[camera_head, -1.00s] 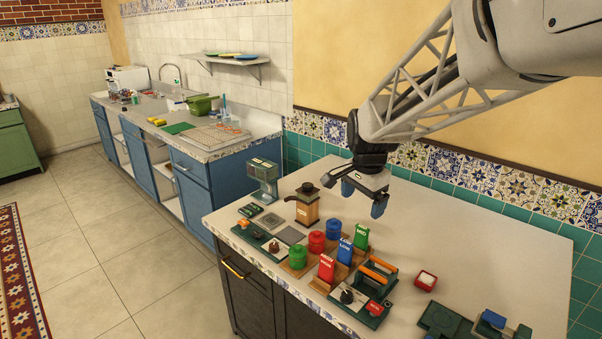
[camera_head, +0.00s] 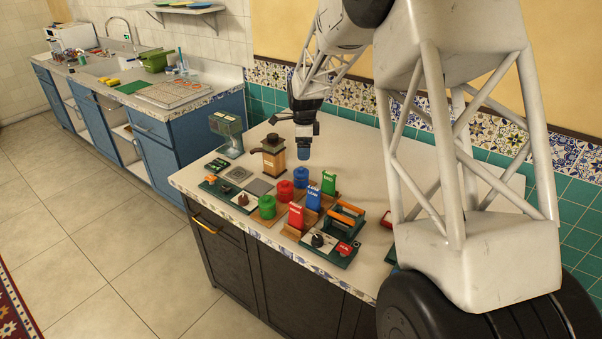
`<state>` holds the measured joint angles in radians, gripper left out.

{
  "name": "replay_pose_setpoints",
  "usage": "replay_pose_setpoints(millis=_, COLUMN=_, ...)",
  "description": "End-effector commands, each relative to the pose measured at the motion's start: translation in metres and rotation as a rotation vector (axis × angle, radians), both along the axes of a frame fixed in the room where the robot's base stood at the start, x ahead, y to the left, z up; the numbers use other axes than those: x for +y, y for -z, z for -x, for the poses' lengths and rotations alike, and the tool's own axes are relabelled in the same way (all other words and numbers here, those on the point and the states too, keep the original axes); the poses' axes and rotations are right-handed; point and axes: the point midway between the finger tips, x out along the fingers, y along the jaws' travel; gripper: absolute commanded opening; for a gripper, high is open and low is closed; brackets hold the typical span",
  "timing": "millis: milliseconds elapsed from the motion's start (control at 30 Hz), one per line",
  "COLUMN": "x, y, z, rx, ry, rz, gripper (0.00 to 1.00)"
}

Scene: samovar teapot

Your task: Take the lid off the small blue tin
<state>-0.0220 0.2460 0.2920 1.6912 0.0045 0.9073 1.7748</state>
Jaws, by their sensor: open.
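The small blue tin (camera_head: 301,177) stands on the counter at the back end of a row of round tins, with its lid on. A red tin (camera_head: 286,191) and a green tin (camera_head: 267,207) stand in front of it. My gripper (camera_head: 304,154) points down just above and slightly behind the blue tin in the picture, apart from it. It is open and holds nothing that I can see. Its fingers overlap in this view, so the gap between them is hidden.
Red, blue and green upright packets (camera_head: 313,199) stand close to the right of the tins. A wooden grinder (camera_head: 273,156) stands to their left, and a dark green carrier with orange handles (camera_head: 346,213) to the right. My arm hides the counter's right part.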

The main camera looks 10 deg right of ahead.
Motion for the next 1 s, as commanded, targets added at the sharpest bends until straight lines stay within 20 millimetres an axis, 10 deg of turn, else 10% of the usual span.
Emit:
replay_pose_setpoints(millis=300, x=0.003, y=0.034, z=-0.031, rx=0.018, ry=0.123, rz=0.000, gripper=0.91)
replay_pose_setpoints(millis=1000, x=0.003, y=0.055, z=-0.032, rx=0.018, ry=0.129, rz=0.000, gripper=0.91)
